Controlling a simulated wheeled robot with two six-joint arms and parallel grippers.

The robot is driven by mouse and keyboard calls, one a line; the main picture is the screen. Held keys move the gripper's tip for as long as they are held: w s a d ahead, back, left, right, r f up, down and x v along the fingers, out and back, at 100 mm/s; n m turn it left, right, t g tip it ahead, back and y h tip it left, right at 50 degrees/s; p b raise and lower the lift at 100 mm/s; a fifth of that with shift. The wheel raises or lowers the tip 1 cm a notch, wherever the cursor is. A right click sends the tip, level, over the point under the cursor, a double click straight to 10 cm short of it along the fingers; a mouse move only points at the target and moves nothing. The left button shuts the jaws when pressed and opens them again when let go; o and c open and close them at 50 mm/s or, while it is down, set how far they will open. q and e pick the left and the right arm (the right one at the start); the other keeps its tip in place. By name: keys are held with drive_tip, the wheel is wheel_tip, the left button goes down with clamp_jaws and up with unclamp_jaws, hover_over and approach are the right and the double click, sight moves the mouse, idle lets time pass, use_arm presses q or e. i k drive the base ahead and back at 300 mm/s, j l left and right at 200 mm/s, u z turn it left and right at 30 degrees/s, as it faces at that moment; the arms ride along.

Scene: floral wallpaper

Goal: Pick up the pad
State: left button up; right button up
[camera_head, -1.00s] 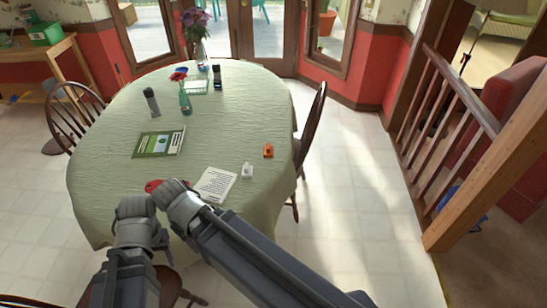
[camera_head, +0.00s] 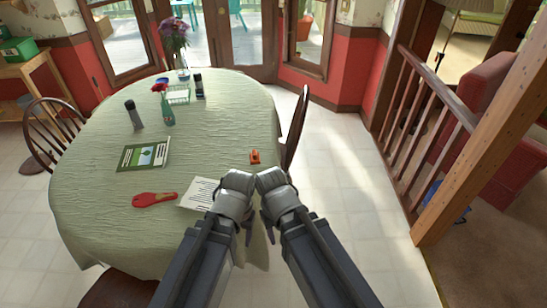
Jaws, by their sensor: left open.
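A white pad with printed lines (camera_head: 196,194) lies flat near the front right edge of the table. My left gripper (camera_head: 238,182) is just right of it and covers its right end. The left fingers point away from me and are open; nothing shows between them. My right gripper (camera_head: 270,180) is close beside the left one at the table's right edge. Its fingers are too hidden to tell open or shut. A green booklet (camera_head: 144,155) lies farther back and left.
Chairs (camera_head: 297,125) stand around. Floor at the right is clear.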

sight(255, 156)
drive_tip(key=u, duration=1.35)
drive_tip(key=z, duration=1.35)
drive_tip(key=i+l, duration=0.25)
drive_tip(key=i, duration=0.2)
drive_tip(key=i+l, duration=0.2)
drive_tip(key=i, duration=0.25)
drive_tip(key=i+l, duration=0.25)
drive_tip(key=i, duration=0.2)
drive_tip(key=z, duration=0.05)
